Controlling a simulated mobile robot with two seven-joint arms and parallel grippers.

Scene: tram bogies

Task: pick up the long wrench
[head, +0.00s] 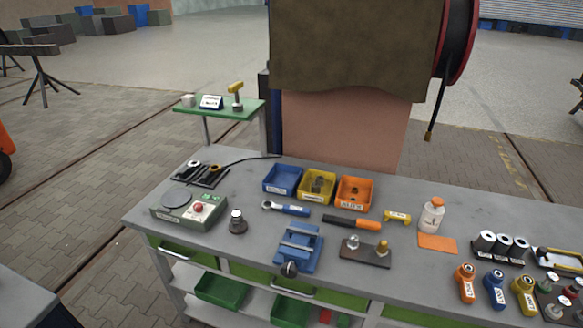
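A tool with a silver ring-like head and a blue handle (285,208) lies on the grey workbench (235,268), in front of the blue and yellow bins. To its right lies a longer dark bar with an orange handle (351,223). Either could be the long wrench; I cannot tell which from this view. A short yellow tool (397,217) lies right of the orange handle. Neither of my grippers is in view.
A blue vise (298,247) stands in front of the tools, beside a dark plate with two knobs (365,252). Blue (282,179), yellow (317,186) and orange (355,193) bins stand behind. A white bottle (432,215) stands right.

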